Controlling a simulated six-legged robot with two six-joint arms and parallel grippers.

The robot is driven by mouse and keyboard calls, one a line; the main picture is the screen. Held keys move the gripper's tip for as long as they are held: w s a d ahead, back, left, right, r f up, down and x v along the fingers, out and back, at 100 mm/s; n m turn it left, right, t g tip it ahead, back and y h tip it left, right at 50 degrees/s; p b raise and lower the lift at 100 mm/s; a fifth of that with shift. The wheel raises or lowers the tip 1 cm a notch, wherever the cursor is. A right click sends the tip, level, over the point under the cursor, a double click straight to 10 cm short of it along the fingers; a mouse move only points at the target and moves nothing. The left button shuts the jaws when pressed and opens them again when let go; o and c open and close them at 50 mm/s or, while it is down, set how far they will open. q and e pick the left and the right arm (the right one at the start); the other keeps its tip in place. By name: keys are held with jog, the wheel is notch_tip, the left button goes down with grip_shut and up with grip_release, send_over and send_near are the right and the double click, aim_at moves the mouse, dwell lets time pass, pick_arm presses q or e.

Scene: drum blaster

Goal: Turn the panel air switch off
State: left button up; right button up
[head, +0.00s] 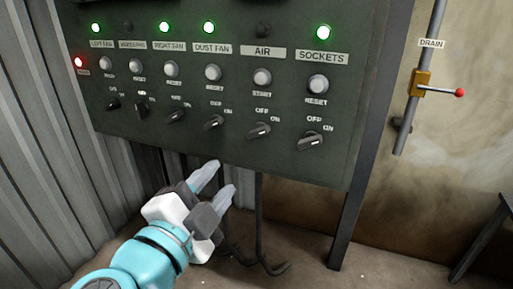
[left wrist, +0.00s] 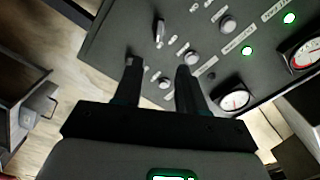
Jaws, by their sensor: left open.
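The panel air switch (head: 258,130) is a small rotary handle under the AIR label (head: 263,52) and the START button (head: 262,77). Its handle slants up to the right, toward the ON mark. The lamp above AIR (head: 263,31) is dark. My left gripper (head: 216,184) is open and empty, below the panel's lower edge and to the lower left of the air switch, apart from it. In the left wrist view the open jaws (left wrist: 158,75) show in front of panel controls; I cannot tell which switch is between them. My right gripper is not in view.
Neighbouring handles are the dust fan switch (head: 214,122) on the left and the sockets switch (head: 311,141) on the right. A drain pipe with a red-knobbed lever (head: 440,90) stands at right. Gauges (left wrist: 234,100) show in the left wrist view. Space below the panel holds dark hanging rods (head: 259,225).

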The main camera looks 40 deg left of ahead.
pick_arm(q)
jog(key=p, duration=0.7)
send_near(257, 134)
jog(key=w, duration=0.2)
jog(key=x, duration=0.2)
jog(key=b+x, duration=0.1)
jog(key=x, duration=0.2)
jog(key=shift+w+a+f, duration=0.2)
jog(key=shift+w+a, duration=0.1)
jog(key=shift+a, duration=0.05)
jog(key=shift+w+a+r+b, duration=0.1)
jog(key=shift+w+r+b, duration=0.05)
jog(key=shift+w+b, duration=0.2)
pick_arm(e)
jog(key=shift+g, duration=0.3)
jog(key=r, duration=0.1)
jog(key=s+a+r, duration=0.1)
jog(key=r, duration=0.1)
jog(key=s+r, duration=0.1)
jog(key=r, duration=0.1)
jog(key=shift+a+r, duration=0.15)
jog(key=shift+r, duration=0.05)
pick_arm(q)
grip_shut()
